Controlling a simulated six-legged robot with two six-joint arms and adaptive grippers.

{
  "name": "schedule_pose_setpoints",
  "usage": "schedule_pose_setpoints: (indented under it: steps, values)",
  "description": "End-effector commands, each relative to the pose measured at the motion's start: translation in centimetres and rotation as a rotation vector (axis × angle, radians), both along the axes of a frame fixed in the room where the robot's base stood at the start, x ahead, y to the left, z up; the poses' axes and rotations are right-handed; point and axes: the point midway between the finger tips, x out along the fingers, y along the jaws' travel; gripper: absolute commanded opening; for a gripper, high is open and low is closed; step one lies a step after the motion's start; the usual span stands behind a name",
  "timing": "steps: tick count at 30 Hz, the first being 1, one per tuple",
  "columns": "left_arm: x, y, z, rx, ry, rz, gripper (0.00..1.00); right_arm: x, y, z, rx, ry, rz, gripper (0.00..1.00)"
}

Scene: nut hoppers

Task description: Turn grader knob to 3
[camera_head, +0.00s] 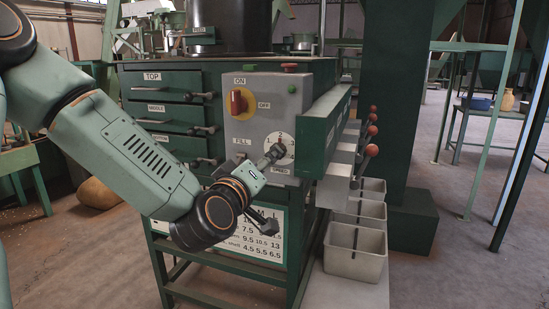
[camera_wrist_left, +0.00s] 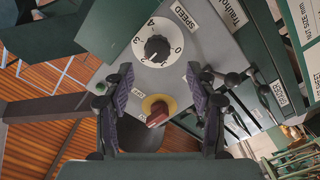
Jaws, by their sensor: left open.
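A black knob (camera_wrist_left: 157,48) sits on a white round numbered dial marked SPEED, on the grey control panel (camera_wrist_left: 128,78). A small white mark shows on the knob; the number it points to is hard to read. In the head view the dial (camera_head: 278,139) is partly covered by a finger of my left gripper (camera_head: 252,160). In the left wrist view my left gripper (camera_wrist_left: 160,72) is open and empty. Its fingers stand apart in front of the panel, with the black knob beyond their tips, near the gap's middle. My right gripper is not in view.
A red switch on a yellow plate (camera_head: 238,102) sits on the same panel, also between my fingers in the wrist view (camera_wrist_left: 157,109). Drawers with handles (camera_head: 194,129) are left of the panel. Red-knobbed levers (camera_head: 371,150) and grey bins (camera_head: 354,252) stand right.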

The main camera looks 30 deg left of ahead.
Motion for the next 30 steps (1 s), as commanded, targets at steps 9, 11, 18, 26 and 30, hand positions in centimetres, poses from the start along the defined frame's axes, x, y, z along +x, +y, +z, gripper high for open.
schedule_pose_setpoints:
  steps: [9, 11, 18, 26, 30]
  values:
    - [4.5, 1.1, -0.2, 0.004, 0.001, 0.0, 0.57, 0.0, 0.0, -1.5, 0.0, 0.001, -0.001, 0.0]
    - [5.0, 1.2, -0.2, 0.002, 0.0, 0.001, 0.57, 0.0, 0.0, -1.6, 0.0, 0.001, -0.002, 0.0]
    - [5.8, 1.2, 0.0, 0.0, 0.001, -0.001, 0.57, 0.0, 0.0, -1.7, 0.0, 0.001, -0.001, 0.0]
    - [5.8, 1.1, 0.0, 0.0, 0.001, 0.0, 0.51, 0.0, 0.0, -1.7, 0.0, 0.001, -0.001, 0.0]
    - [5.8, 1.1, 0.0, 0.0, 0.001, 0.0, 0.39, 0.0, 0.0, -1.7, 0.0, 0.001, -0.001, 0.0]
